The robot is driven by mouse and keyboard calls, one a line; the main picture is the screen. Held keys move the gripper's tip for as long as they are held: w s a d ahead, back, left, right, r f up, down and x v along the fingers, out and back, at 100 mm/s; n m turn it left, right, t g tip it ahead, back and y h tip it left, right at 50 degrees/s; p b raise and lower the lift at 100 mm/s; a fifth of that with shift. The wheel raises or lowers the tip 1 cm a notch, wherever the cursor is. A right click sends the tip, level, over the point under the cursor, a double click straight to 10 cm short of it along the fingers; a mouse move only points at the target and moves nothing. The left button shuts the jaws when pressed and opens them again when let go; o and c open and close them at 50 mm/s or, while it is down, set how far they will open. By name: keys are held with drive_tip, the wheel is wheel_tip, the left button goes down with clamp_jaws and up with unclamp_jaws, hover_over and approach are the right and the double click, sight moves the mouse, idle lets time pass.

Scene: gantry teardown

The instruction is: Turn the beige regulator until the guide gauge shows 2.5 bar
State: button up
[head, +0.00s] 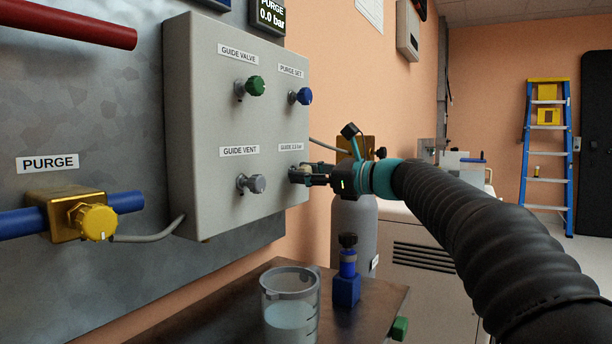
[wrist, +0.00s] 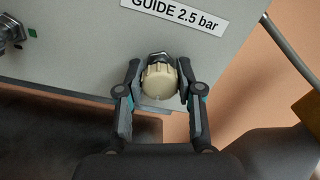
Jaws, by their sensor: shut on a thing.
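The beige regulator (wrist: 160,82) is a ribbed knob on the lower right of the grey control panel (head: 205,130), under the label GUIDE 2.5 bar (wrist: 176,14). My gripper (wrist: 159,88) is shut on it, with one finger on each side. In the head view my gripper (head: 298,174) reaches the panel from the right and hides most of the knob. I cannot make out the guide gauge's reading; a display at the top reads PURGE 0.0 bar (head: 269,14).
The panel also carries a green knob (head: 255,86), a blue knob (head: 304,97) and a grey knob (head: 257,184). A yellow purge valve (head: 98,221) is at left. A beaker (head: 290,312) and a blue fitting (head: 347,285) stand on the bench below.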

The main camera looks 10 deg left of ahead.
drive_tip(key=n+b, duration=0.2)
drive_tip(key=n, duration=0.3)
drive_tip(key=shift+f, duration=0.15)
drive_tip(key=n+b, duration=0.2)
drive_tip(key=n, duration=0.3)
drive_tip(key=shift+n+b, duration=0.3)
drive_tip(key=shift+b, duration=0.1)
drive_tip(key=n+b, duration=0.2)
drive_tip(key=n, duration=0.3)
drive_tip(key=shift+n+b, duration=0.3)
drive_tip(key=shift+b, duration=0.05)
drive_tip(key=n+b, duration=0.2)
drive_tip(key=n, duration=0.2)
drive_tip(key=shift+n, duration=0.4)
drive_tip(key=o, duration=1.2)
drive_tip(key=shift+c, duration=0.2)
